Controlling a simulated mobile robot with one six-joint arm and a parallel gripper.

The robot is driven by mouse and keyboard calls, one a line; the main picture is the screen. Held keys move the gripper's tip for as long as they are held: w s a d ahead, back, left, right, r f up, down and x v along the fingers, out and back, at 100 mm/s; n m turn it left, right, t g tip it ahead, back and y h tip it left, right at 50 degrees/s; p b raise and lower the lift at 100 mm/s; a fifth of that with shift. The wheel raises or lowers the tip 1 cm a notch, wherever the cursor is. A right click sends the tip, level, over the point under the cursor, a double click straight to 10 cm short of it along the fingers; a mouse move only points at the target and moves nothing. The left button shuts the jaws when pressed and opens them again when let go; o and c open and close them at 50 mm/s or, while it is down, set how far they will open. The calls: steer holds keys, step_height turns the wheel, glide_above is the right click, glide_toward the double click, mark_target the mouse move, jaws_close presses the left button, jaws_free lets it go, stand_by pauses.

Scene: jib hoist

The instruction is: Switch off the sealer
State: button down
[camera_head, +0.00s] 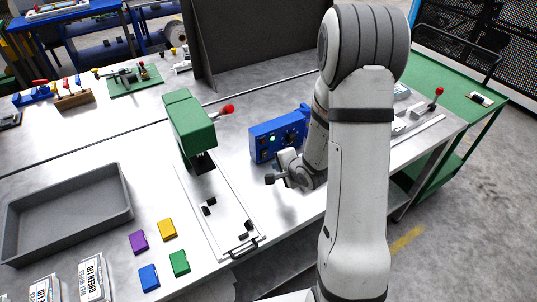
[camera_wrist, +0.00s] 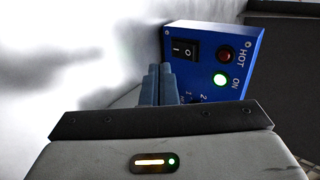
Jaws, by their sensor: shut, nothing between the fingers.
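The sealer's blue control box (camera_head: 266,143) stands on the steel bench, partly behind my arm. In the wrist view its blue face (camera_wrist: 205,38) carries a black rocker switch (camera_wrist: 184,48), a dark red lamp (camera_wrist: 226,55) marked HOT and a lit green lamp (camera_wrist: 221,80) marked ON. A dial marked 1 and 2 is partly hidden by my fingers. My gripper (camera_wrist: 160,70) is shut and empty, its fingertips just below and left of the switch in the picture. I cannot tell whether they touch the box. In the head view my gripper (camera_head: 270,179) is in front of the box.
A green press (camera_head: 190,126) with a red-knobbed lever (camera_head: 226,110) stands left of the box, over a pale plate (camera_head: 222,212) with small black pieces. A grey tray (camera_head: 70,205) and several coloured blocks lie to the left. A dark panel (camera_head: 262,40) stands behind.

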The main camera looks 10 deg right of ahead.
mark_target(265, 151)
steer(key=shift+w+a+f+p, duration=0.1)
steer(key=shift+w+a+p, duration=0.15)
steer(key=shift+w, duration=0.55)
steer(key=shift+w+a+p, duration=0.2)
steer(key=shift+w+a, duration=0.05)
steer(key=shift+w, duration=0.5)
steer(key=shift+w+a+f+p, duration=0.1)
steer(key=shift+w+a+p, duration=0.15)
steer(key=shift+w, duration=0.55)
steer(key=shift+w+a+r, duration=0.1)
steer(key=shift+w+r, duration=0.15)
steer(key=shift+w, duration=0.1)
steer(key=shift+r+p, duration=0.8)
steer(key=shift+p, duration=0.15)
steer(key=shift+s, duration=0.1)
